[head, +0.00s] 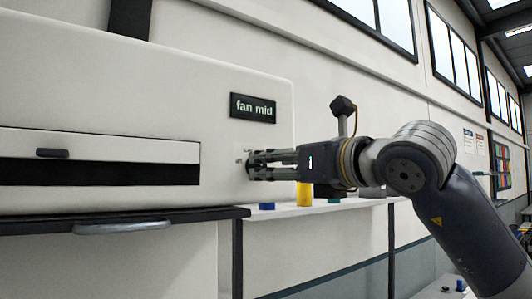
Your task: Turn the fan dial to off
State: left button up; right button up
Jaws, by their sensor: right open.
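The fan dial (251,161) is a small dark knob on the front of a large white machine (200,70), below a black display (253,108) that reads "fan mid". My right gripper (262,165) comes in from the right with its fingertips at the dial. The fingers are open and lie on or around the dial; I cannot tell whether they touch it. They hide most of the dial and its markings. My left gripper is not in view.
The machine has a dark slot with a handle (53,153) at the left and a dark ledge with a metal handle (122,228) below. A white shelf (290,212) behind my gripper holds a yellow cylinder (305,195) and a blue item (267,206).

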aim_at(261, 167)
jog(key=p+x, duration=0.1)
jog(key=x, duration=0.2)
jog(key=shift+r, duration=0.1)
jog(key=shift+w+a, duration=0.1)
jog(key=shift+w, duration=0.15)
jog(key=shift+c, duration=0.3)
jog(key=c, duration=1)
